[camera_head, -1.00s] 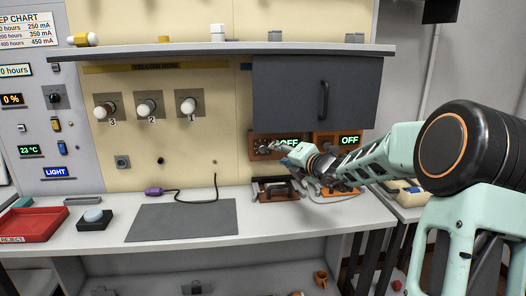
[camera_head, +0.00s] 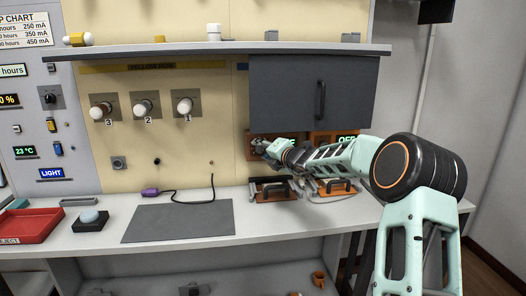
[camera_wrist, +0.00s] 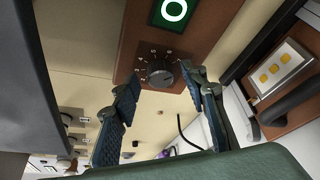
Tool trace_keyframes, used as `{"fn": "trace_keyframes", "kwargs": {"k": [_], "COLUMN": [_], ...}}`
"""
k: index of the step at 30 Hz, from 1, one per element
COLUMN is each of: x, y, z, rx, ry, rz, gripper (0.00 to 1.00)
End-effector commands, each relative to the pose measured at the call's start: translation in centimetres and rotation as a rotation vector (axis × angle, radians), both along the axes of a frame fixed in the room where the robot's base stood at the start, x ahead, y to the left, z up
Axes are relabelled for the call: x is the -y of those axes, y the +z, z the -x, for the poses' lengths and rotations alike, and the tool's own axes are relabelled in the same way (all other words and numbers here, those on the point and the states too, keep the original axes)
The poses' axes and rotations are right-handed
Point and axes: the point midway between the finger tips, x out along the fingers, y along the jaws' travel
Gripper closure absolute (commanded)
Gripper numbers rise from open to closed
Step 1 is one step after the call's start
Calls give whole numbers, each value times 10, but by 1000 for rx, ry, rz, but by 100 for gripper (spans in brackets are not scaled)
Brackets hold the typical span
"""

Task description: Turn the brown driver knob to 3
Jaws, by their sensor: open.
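Two brown driver panels hang below the dark cabinet. The marks are too small to read the setting. My gripper (camera_wrist: 160,82) is open and empty, its fingers on either side of the knob in the picture; I cannot tell if they touch it. My gripper (camera_head: 264,146) also shows in the head view.
The right brown driver (camera_head: 347,134) sits beside it, its display partly hidden by my arm. Brown units with black handles (camera_head: 275,189) stand on the bench below. The dark cabinet (camera_head: 308,95) overhangs from above. A grey mat (camera_head: 180,221) lies clear to the left.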

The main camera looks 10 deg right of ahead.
Motion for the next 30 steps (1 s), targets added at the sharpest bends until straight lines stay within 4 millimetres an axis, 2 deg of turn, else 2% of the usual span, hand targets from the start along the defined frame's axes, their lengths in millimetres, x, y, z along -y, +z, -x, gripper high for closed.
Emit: {"fn": "trace_keyframes", "kwargs": {"k": [4,15,23,30], "x": [0,0,-1,-2], "y": [0,0,0,1], "z": [0,0,0,0], "rx": [0,0,0,1], "ry": [0,0,1,2], "rz": [0,1,29,150], "gripper": [61,100,100,100]}}
